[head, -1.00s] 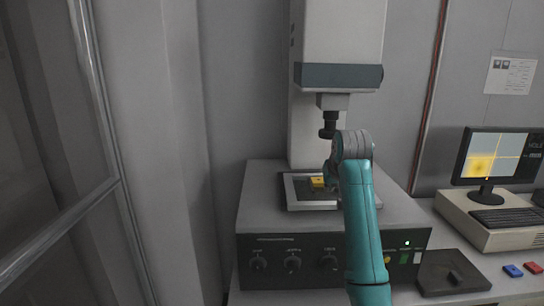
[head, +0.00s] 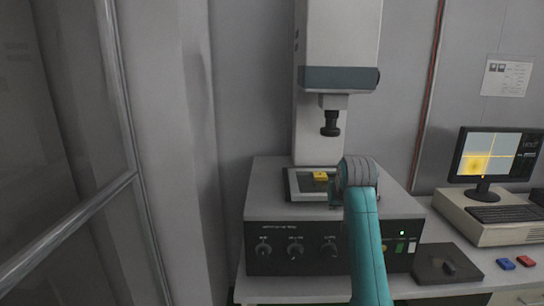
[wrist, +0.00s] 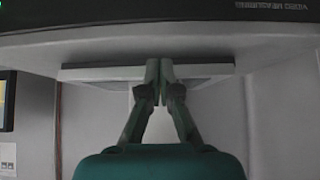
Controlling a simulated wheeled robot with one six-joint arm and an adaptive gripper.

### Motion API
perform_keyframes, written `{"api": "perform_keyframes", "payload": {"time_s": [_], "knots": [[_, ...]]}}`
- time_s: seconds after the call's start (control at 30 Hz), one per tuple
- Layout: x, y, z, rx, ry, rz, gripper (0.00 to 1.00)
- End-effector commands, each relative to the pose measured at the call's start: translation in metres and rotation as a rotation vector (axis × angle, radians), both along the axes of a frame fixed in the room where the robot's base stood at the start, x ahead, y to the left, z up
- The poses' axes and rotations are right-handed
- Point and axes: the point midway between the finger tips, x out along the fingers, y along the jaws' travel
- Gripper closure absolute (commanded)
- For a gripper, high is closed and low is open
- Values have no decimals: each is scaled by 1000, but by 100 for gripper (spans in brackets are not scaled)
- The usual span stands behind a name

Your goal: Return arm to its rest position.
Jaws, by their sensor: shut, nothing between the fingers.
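My teal and grey arm (head: 365,240) rises in front of the grey testing machine in the head view, its grey joint (head: 357,172) at the right part of the machine's stage. My gripper is mostly hidden behind that joint in the head view. In the wrist view my gripper (wrist: 160,68) has its two fingertips together with nothing between them. A small yellow piece (head: 320,176) lies on the stage tray (head: 294,193), left of the arm and apart from it.
The machine's dark head (head: 330,123) hangs above the stage. A black pad (head: 428,273), blue piece (head: 506,264), red piece (head: 525,261) and a computer monitor (head: 496,154) are on the right. A framed panel (head: 138,215) stands at the left.

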Motion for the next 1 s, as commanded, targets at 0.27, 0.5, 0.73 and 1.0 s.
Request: {"api": "perform_keyframes", "payload": {"time_s": [0.27,0.5,0.73,1.0], "knots": [[-13,0,-63,0,-26,0,100],[-45,0,-151,0,-70,0,100],[-95,0,-232,0,-123,0,100],[-171,0,-306,0,-184,0,100]]}}
